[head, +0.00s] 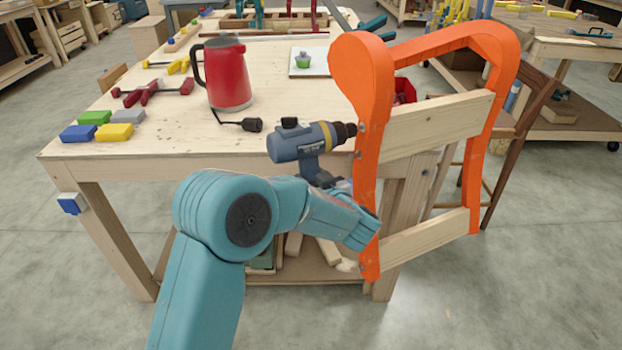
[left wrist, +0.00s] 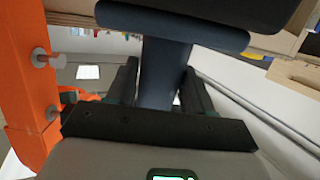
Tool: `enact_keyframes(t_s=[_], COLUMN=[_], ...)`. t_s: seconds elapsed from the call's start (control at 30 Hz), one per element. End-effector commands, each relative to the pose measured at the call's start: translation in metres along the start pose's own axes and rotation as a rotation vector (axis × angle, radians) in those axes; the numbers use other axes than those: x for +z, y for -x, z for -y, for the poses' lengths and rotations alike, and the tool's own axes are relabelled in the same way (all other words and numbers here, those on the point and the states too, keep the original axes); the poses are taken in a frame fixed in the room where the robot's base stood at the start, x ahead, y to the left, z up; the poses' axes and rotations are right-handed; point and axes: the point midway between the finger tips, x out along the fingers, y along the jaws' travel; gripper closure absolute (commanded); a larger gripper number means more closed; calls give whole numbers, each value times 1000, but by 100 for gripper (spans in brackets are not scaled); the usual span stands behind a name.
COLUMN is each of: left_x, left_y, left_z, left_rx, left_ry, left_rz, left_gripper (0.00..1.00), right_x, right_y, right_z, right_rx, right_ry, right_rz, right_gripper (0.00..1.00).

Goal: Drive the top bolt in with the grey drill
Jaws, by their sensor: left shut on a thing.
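The grey drill (head: 294,147) is level in the head view, its dark chuck pointing right at the upper left post of the orange chair form (head: 372,110). My left gripper (head: 326,180) is shut on its handle, which shows between the two fingers in the left wrist view (left wrist: 163,75). The chuck's tip is close to the post; I cannot tell whether it touches the top bolt, hidden there in the head view. My right gripper is not in view.
The wooden workbench (head: 180,139) stands behind the drill. On it are a red jug (head: 228,75), a black plug-like piece (head: 251,125), coloured blocks (head: 95,124) and clamps (head: 150,90). Bare floor lies left and in front.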

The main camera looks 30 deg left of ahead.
Motion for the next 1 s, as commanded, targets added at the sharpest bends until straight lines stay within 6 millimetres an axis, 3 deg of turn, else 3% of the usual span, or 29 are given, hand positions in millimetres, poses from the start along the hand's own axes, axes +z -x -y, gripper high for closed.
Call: enact_keyframes(t_s=[1.0], left_x=[-5], left_y=[0], left_z=[-8], left_rx=[0], left_ry=[5], left_rz=[-8], left_gripper=[100], right_x=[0], right_y=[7], right_z=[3], right_rx=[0], right_ry=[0], right_rz=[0], right_gripper=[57])
